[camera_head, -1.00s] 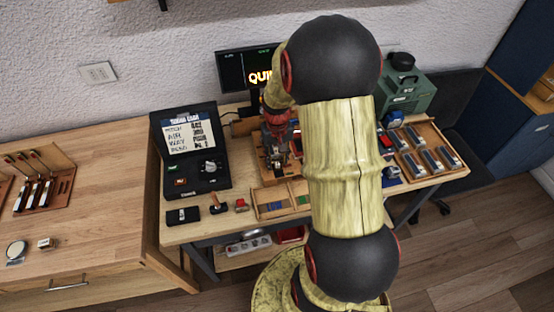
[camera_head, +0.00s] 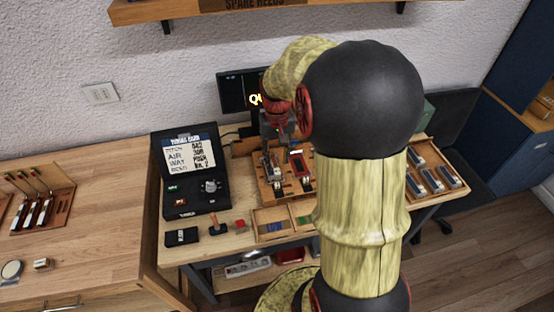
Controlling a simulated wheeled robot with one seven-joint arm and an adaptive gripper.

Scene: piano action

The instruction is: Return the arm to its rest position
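My arm, yellow-green with black joints, rises in front of the workbench (camera_head: 190,252) and bends over at the top. Its red wrist points down. My gripper (camera_head: 268,160) hangs over the wooden fixture (camera_head: 266,188) at the middle of the bench, in front of the monitor (camera_head: 232,92). The gripper is small and dark here, and I cannot tell whether its fingers are open or shut or whether they hold anything. The arm hides part of the monitor and the bench's right side.
A black case (camera_head: 188,172) with a card in its lid stands left of the fixture. A divided wooden tray (camera_head: 272,234) lies in front. A tray of several grey blocks (camera_head: 432,168) is at right. A shelf (camera_head: 215,10) hangs above. The left counter (camera_head: 95,215) is mostly bare.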

